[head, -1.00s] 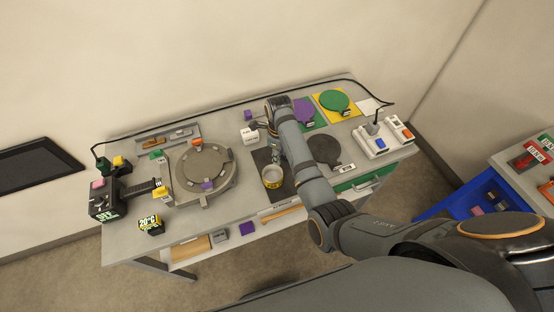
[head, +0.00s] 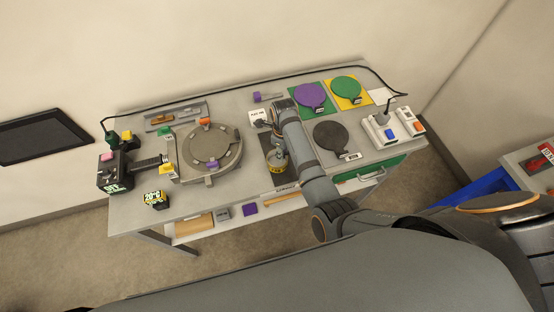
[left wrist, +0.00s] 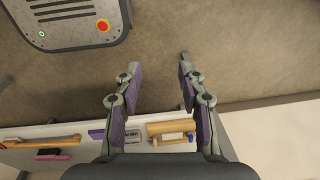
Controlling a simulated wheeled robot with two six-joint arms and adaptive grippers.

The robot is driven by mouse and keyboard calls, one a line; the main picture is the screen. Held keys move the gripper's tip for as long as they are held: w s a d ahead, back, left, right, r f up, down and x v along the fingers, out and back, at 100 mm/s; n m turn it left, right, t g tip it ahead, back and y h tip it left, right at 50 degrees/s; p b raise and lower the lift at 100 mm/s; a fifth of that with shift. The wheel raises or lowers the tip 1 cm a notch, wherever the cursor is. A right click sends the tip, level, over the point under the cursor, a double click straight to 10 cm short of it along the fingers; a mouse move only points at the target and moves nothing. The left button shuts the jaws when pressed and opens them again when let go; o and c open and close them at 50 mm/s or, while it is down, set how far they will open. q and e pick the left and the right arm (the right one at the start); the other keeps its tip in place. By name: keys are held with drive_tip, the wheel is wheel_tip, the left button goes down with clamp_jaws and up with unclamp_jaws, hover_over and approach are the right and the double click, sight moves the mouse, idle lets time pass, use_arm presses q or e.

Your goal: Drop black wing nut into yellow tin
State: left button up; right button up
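The yellow tin (head: 278,166) stands on a dark mat (head: 266,177) at the front middle of the bench in the head view. My right forearm covers part of it. My right gripper (head: 262,124) is just behind the tin, by a white labelled box (head: 257,115). Its fingers are small and dark, so I cannot tell whether they are open or shut. I cannot make out the black wing nut. My left gripper (left wrist: 159,82) is open and empty in the left wrist view, with floor beyond it.
A grey round fixture (head: 229,163) stands left of the tin. Purple (head: 311,95), green (head: 345,87) and dark (head: 331,137) discs lie to the right. A white switch box (head: 382,132) stands at the right end. A cable (head: 230,88) runs along the back edge.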

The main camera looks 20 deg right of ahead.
drive_tip(key=shift+o, duration=2.3)
drive_tip(key=shift+w+d, duration=0.1)
drive_tip(key=shift+d, duration=0.05)
drive_tip(key=shift+o, duration=0.2)
drive_tip(key=shift+f, duration=0.1)
wheel_tip(320, 180, up, 8)
drive_tip(key=shift+f, duration=0.25)
use_arm(q)
drive_tip(key=shift+w+d, duration=0.35)
drive_tip(key=shift+w, duration=0.15)
use_arm(e)
drive_tip(key=shift+d, duration=0.1)
